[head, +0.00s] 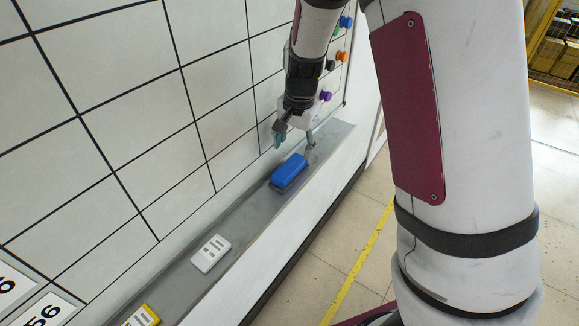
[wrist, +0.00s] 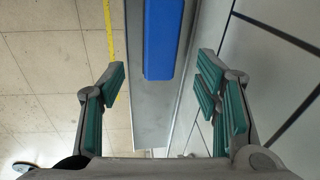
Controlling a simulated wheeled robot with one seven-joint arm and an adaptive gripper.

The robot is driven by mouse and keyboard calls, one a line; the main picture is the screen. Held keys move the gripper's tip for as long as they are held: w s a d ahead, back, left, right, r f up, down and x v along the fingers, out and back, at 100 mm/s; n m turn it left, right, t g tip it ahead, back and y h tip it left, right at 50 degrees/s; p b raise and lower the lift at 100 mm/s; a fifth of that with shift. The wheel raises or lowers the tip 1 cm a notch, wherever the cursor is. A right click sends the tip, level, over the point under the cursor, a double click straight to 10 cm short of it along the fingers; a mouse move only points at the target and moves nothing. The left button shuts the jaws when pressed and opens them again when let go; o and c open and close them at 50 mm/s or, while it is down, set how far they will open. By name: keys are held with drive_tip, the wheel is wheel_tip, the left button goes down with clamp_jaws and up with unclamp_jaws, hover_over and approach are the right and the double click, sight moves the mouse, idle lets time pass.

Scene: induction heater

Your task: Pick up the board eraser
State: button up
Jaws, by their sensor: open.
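The board eraser (head: 289,172) is a blue block with a dark grey underside. It lies on the grey ledge (head: 252,209) below the whiteboard. In the wrist view the blue eraser (wrist: 163,38) shows at the top, between the lines of my fingers and ahead of them. My gripper (head: 294,144) is open and empty, above the ledge just beyond the eraser's far end in the head view. In the wrist view my gripper (wrist: 160,95) has its green-padded fingers wide apart, with the ledge between them. I see no finger touching the eraser.
The whiteboard (head: 140,110) with a black grid stands right along the ledge. A white labelled box (head: 211,253) and a yellow-edged one (head: 142,317) lie nearer on the ledge. Coloured knobs (head: 326,96) sit on the board's far end. Open tiled floor (head: 345,230) lies right of the ledge.

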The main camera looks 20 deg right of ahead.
sight(291, 166)
drive_tip(key=f, duration=0.3)
drive_tip(key=w+f, duration=0.1)
drive_tip(key=f, duration=0.5)
drive_tip(key=shift+w+a+f+p, duration=0.2)
drive_tip(key=shift+f+p, duration=0.15)
drive_tip(key=c, duration=1)
